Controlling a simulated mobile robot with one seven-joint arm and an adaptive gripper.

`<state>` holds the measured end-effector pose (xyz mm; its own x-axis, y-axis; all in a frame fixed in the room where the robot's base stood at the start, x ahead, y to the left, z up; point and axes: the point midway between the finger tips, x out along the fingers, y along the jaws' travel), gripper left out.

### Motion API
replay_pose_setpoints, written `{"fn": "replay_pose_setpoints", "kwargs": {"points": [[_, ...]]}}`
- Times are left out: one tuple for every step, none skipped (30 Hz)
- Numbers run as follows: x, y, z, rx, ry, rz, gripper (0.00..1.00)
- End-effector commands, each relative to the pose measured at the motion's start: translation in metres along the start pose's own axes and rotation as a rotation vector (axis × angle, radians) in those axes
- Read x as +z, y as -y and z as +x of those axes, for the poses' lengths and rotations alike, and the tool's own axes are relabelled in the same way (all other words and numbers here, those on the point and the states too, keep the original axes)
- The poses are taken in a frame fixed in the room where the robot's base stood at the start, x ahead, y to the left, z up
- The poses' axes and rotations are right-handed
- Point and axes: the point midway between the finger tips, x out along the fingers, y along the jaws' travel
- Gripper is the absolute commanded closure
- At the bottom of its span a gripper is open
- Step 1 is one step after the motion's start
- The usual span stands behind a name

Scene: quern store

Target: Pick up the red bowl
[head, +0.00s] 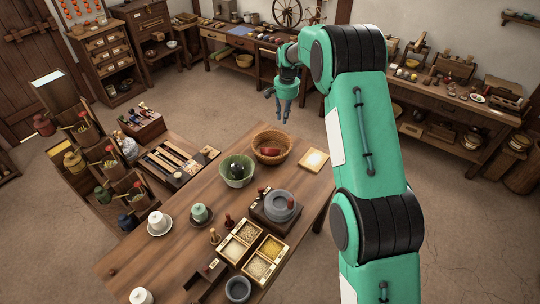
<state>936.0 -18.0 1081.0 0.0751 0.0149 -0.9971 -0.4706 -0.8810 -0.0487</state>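A small dark red, rounded thing (270,151) lies inside a round wicker basket (286,136) on the near wooden table. It may be the red bowl, but it is too small to tell its shape, and the basket's rim hides part of it. I see no other clear red bowl. My gripper (279,107) hangs above and beyond the basket, apart from it, with its fingers pointing down. The fingers look spread, with nothing visible between them.
A green bowl (237,181) with a dark thing inside stands beside the basket. A quern (279,206), a divided grain tray (247,232) and several lidded cups crowd the table (185,235). A workbench (455,108) lines the back.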

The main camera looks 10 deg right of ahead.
Motion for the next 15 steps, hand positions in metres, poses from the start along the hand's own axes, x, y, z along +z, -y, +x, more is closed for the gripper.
{"fn": "replay_pose_setpoints", "kwargs": {"points": [[-0.005, 0.002, 0.017, 0.004, 0.009, 0.008, 0.8], [-0.008, 0.003, 0.026, 0.006, 0.014, 0.014, 0.8], [-0.012, 0.004, 0.037, 0.009, 0.018, 0.021, 0.8], [-0.014, 0.005, 0.046, 0.011, 0.023, 0.027, 0.8], [-0.017, 0.006, 0.054, 0.012, 0.026, 0.032, 0.8], [-0.019, 0.007, 0.066, 0.015, 0.031, 0.038, 0.8], [-0.021, 0.007, 0.074, 0.017, 0.034, 0.043, 0.8], [-0.023, 0.008, 0.081, 0.018, 0.038, 0.048, 0.8], [-0.025, 0.009, 0.09, 0.02, 0.042, 0.054, 0.8], [-0.027, 0.009, 0.097, 0.022, 0.044, 0.058, 0.8], [-0.028, 0.01, 0.102, 0.023, 0.046, 0.061, 0.8], [-0.029, 0.01, 0.11, 0.024, 0.049, 0.065, 0.8], [-0.03, 0.01, 0.114, 0.025, 0.051, 0.068, 0.8], [-0.031, 0.011, 0.117, 0.026, 0.052, 0.07, 0.8], [-0.032, 0.011, 0.121, 0.026, 0.053, 0.072, 0.8]]}}
